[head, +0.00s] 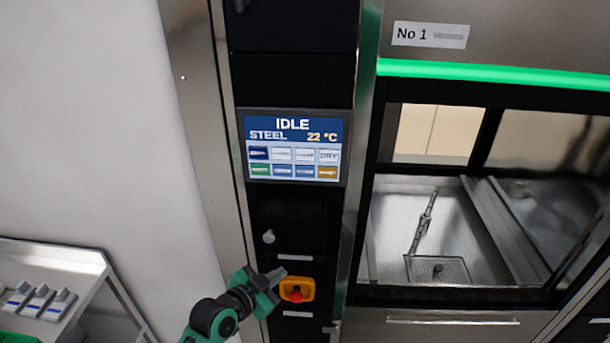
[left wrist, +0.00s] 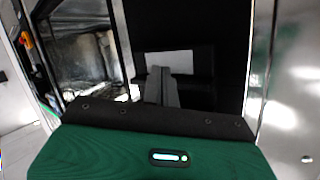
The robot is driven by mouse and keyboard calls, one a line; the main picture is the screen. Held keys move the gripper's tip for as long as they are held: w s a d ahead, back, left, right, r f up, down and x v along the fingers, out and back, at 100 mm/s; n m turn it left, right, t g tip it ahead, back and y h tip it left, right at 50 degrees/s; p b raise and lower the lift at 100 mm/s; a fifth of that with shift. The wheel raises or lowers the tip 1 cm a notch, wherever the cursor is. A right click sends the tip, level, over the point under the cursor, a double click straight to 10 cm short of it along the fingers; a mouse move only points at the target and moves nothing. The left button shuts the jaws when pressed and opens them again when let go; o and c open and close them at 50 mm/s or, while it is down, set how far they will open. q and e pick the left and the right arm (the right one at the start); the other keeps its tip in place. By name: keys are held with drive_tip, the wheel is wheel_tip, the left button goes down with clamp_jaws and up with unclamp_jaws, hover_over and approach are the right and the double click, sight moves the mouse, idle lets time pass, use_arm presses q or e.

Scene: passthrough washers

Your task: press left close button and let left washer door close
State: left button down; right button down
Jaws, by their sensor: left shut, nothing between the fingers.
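The washer marked No 1 (head: 430,35) stands at the right, with a green light bar. Its chamber (head: 410,230) shows through the black-framed opening; I cannot tell whether a glass pane covers it. The control column beside it has a screen (head: 293,148) reading IDLE, STEEL, 22 °C, with several on-screen buttons. I cannot tell which control is the close button. My left gripper (head: 274,275) is shut and empty, low in front of the column, just left of the emergency stop. Its fingers (left wrist: 160,86) point at a dark panel in the left wrist view. My right gripper is out of view.
A red emergency stop on a yellow base (head: 296,290) sits very close to the left fingertips. A round grey knob (head: 268,236) is above them.

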sight(305, 171)
use_arm(q)
drive_tip(key=s+d+r+m+h, duration=0.2)
drive_tip(key=r+m+h, duration=0.1)
drive_tip(key=r, duration=0.9)
drive_tip(key=s+d+r+m+t+h, duration=0.1)
drive_tip(key=d+r+m+h, duration=0.2)
drive_tip(key=r, duration=0.9)
drive_tip(key=shift+s+p, duration=0.35)
drive_tip(key=shift+s, duration=0.05)
drive_tip(key=shift+w+f, duration=0.1)
drive_tip(key=shift+w, duration=0.05)
drive_tip(key=w+b, duration=0.2)
drive_tip(key=w, duration=0.5)
drive_tip(key=shift+f, duration=0.1)
drive_tip(key=shift+w+b, duration=0.3)
drive_tip(key=shift+w, duration=0.5)
drive_tip(key=shift+w, duration=0.1)
drive_tip(key=shift+w+b, duration=0.3)
drive_tip(key=shift+w, duration=0.05)
